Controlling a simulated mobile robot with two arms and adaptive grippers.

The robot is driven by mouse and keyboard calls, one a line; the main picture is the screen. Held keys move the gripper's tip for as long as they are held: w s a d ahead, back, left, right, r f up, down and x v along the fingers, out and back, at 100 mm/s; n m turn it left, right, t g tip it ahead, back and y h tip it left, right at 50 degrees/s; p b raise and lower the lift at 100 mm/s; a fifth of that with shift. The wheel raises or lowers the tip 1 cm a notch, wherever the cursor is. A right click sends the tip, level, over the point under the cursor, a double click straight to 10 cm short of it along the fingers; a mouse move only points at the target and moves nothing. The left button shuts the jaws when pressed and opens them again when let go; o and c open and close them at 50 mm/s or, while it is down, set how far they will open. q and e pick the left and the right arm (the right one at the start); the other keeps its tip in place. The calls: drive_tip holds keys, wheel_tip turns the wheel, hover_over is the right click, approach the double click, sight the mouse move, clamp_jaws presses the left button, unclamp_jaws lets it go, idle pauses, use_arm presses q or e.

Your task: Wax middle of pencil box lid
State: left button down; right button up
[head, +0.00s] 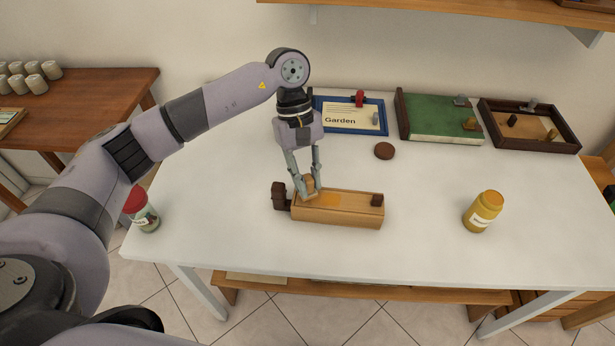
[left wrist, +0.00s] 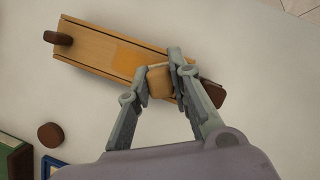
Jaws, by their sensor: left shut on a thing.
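The pencil box (head: 350,215) is a long light-wood box on the white table, with a dark knob (head: 376,200) at its right end. A more orange patch (head: 331,199) shows around the middle of its lid and also in the left wrist view (left wrist: 133,56). My left gripper (head: 309,193) points down over the lid's left part, shut on a small tan block (left wrist: 158,80). The block is at or just above the lid, beside the patch; contact is unclear. A dark brown piece (head: 280,195) stands at the box's left end. My right gripper is not in view.
A yellow jar (head: 482,211) stands to the right, and a red-lidded jar (head: 142,209) near the left edge. A brown disc (head: 384,151), blue Garden frame (head: 351,117), green board (head: 435,120) and dark tray (head: 528,126) lie behind.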

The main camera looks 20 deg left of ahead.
use_arm(q)
drive_tip(key=shift+f+b, duration=0.3)
drive_tip(key=shift+f, duration=0.05)
idle(0.4)
drive_tip(key=shift+f+b, duration=0.3)
